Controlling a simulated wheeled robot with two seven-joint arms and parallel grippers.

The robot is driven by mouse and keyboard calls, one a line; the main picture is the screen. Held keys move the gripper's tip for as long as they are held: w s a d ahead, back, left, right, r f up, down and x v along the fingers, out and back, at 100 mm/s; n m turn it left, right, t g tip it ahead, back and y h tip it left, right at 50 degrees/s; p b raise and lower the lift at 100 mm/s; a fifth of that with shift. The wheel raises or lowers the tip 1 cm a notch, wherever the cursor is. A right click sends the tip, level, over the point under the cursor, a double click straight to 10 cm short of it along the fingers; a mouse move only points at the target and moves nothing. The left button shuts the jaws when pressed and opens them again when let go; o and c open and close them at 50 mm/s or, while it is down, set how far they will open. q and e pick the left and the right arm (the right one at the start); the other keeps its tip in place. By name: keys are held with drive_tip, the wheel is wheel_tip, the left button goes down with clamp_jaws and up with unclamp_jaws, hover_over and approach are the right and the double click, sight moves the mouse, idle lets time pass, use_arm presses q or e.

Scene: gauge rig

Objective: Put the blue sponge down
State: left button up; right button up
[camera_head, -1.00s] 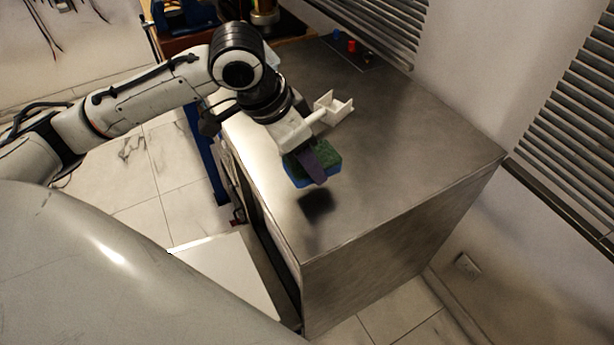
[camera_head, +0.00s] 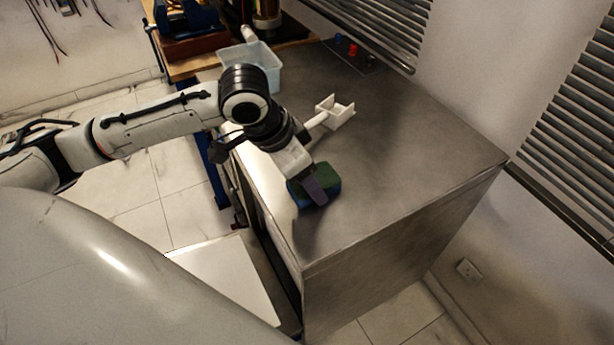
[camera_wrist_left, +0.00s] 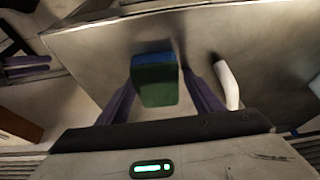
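The blue sponge (camera_head: 329,184) has a dark green layer on top and is over the metal cabinet top (camera_head: 400,155), near its left edge. It also shows in the left wrist view (camera_wrist_left: 155,82), between the purple fingers. My left gripper (camera_head: 314,188) points down with its fingers closed against the sponge's sides. The sponge is at or just above the metal; its underside is hidden, so I cannot tell whether it touches.
A white holder with a handle (camera_head: 336,112) lies just behind the gripper. A light blue bin (camera_head: 266,68) stands at the back left. Red and blue knobs (camera_head: 346,46) are at the back. The metal top to the right of the sponge is clear.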

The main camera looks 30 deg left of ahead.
use_arm(q)
drive_tip(key=shift+s+d+f, duration=0.35)
drive_tip(key=shift+d, duration=0.05)
drive_tip(key=shift+r, duration=0.1)
drive_tip(key=p+v, duration=0.1)
drive_tip(key=v, duration=1.1)
drive_tip(key=shift+w+a+r, duration=0.25)
drive_tip(key=shift+a+r, duration=0.05)
drive_tip(key=shift+r, duration=0.05)
